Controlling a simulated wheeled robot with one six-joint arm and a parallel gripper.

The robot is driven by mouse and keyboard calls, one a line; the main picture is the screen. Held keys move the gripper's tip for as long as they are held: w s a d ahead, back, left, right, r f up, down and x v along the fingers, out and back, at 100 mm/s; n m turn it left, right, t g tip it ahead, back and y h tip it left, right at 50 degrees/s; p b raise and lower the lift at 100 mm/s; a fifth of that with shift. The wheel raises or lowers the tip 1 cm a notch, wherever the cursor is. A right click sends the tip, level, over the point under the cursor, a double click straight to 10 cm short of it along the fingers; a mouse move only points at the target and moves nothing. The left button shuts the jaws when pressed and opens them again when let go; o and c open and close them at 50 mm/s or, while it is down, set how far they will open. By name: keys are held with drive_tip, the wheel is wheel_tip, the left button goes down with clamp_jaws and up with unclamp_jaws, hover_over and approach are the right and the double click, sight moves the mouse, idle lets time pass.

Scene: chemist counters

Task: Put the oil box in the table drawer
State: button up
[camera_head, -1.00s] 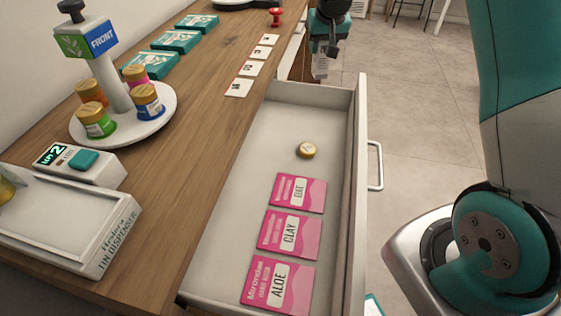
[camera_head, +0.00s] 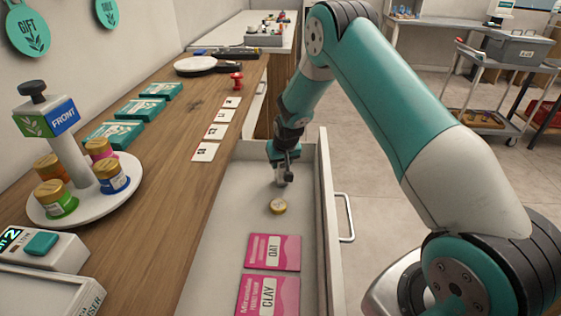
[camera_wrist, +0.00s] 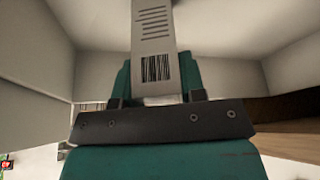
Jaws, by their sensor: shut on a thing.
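The table drawer (camera_head: 219,252) is pulled open beside the wooden counter. My gripper (camera_head: 282,170) points down at the far end of the drawer, over its inside. It is shut on a narrow pale box with a barcode and printed lines (camera_wrist: 153,40), apparently the oil box, though no name is readable.
Teal boxes (camera_head: 141,108), white cards (camera_head: 215,131) and a round stand of jars (camera_head: 123,204) are on the counter (camera_head: 180,170). The drawer handle (camera_head: 347,218) sticks out right.

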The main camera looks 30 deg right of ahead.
drive_tip(key=shift+f, duration=0.2)
drive_tip(key=o, duration=0.9)
drive_tip(key=d+v, duration=0.1)
drive_tip(key=v, duration=1.1)
drive_tip(key=s+a+r+n+y, duration=0.2)
drive_tip(key=s+a+r+n, duration=0.1)
drive_tip(key=s+a+r, duration=0.8)
drive_tip(key=s+a+r+n+g+y, duration=0.1)
drive_tip(key=s+a+r+n, duration=0.1)
drive_tip(key=s, duration=0.5)
drive_tip(key=s+a+r+n+g+y, duration=0.1)
drive_tip(key=s+a+r+n+g, duration=0.1)
drive_tip(key=s+a, duration=0.3)
drive_tip(key=s+a+r+n+g+y, duration=0.1)
drive_tip(key=s+a+r+n, duration=0.1)
drive_tip(key=s, duration=0.9)
drive_tip(key=shift+s+a+r, duration=0.2)
drive_tip(key=shift+a, duration=0.5)
